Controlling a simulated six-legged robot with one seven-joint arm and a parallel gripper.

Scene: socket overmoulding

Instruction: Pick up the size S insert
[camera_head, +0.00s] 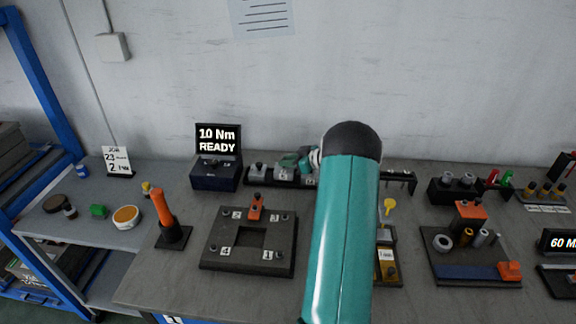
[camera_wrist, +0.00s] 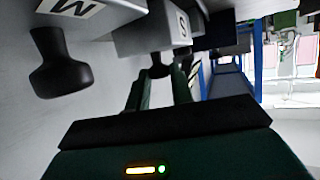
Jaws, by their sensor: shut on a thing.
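The size S insert is a grey block (camera_wrist: 152,38) marked S, with a black knob, in the upper middle of the wrist view. My gripper (camera_wrist: 160,80) has its two green fingers closed around that knob. The insert's far end is hidden. Beside it at left is the size M insert (camera_wrist: 80,8), grey with its own black knob. In the head view my gripper (camera_head: 300,162) is at the insert rack (camera_head: 272,181), partly hidden by my teal arm. I cannot tell whether the S insert is still seated or lifted.
A dark fixture plate (camera_head: 215,240) with a square pocket and numbered corners lies in front of the rack. A display (camera_head: 218,142) reading "10 Nm READY" stands left of the rack. An orange-handled tool (camera_head: 163,210) stands upright at left. Further fixtures (camera_head: 470,255) are at right.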

